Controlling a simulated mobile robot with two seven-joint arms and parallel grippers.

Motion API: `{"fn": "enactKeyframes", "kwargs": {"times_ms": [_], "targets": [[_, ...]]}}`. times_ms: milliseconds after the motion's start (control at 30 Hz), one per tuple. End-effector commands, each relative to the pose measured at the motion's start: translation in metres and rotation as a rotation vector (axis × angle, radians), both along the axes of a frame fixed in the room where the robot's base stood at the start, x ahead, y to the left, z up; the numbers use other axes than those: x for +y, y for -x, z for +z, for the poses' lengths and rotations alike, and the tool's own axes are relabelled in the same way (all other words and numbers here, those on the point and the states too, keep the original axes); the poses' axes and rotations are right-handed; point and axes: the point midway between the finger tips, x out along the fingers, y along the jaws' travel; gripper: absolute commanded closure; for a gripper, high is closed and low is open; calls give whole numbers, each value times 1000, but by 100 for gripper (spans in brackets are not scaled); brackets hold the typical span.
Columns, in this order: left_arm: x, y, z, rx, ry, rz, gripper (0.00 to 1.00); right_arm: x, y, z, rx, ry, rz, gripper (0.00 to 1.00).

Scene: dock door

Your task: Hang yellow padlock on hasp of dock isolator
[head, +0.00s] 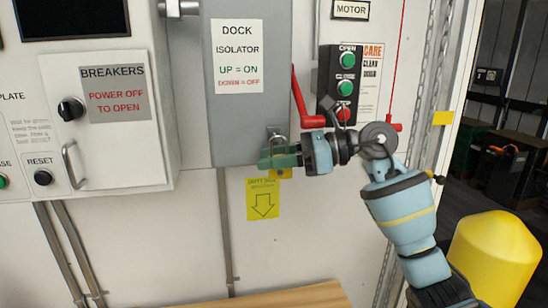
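The dock isolator (237,125) is a grey box on the wall with a white label. A grey metal hasp (276,131) is at the box's lower right edge. My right gripper (274,158) reaches in from the right, with its greenish fingers just below the hasp. A small piece of the yellow padlock (284,174) shows under the fingers, which hide most of its body. A grey loop rises above the fingers at the hasp; I cannot tell whether it passes through. My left gripper is not in view.
A push-button box (338,88) and a red pull cord (398,60) are right of the isolator. A breaker cabinet (105,175) stands out at the left. A yellow arrow label (263,200) is below the gripper. A wooden surface (290,298) is at the bottom, a yellow bollard (495,255) at right.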

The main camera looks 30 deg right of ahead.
Motion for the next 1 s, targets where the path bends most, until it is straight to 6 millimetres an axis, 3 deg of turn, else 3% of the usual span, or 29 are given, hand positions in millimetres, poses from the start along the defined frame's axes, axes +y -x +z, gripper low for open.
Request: {"fn": "enactKeyframes", "kwargs": {"times_ms": [367, 800, 1000], "targets": [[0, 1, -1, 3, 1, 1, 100, -3, 1, -1, 2, 1, -1, 53], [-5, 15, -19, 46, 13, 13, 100, -55, 29, 8, 6, 3, -3, 53], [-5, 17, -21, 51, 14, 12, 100, -66, 37, 13, 2, 0, 0, 53]]}}
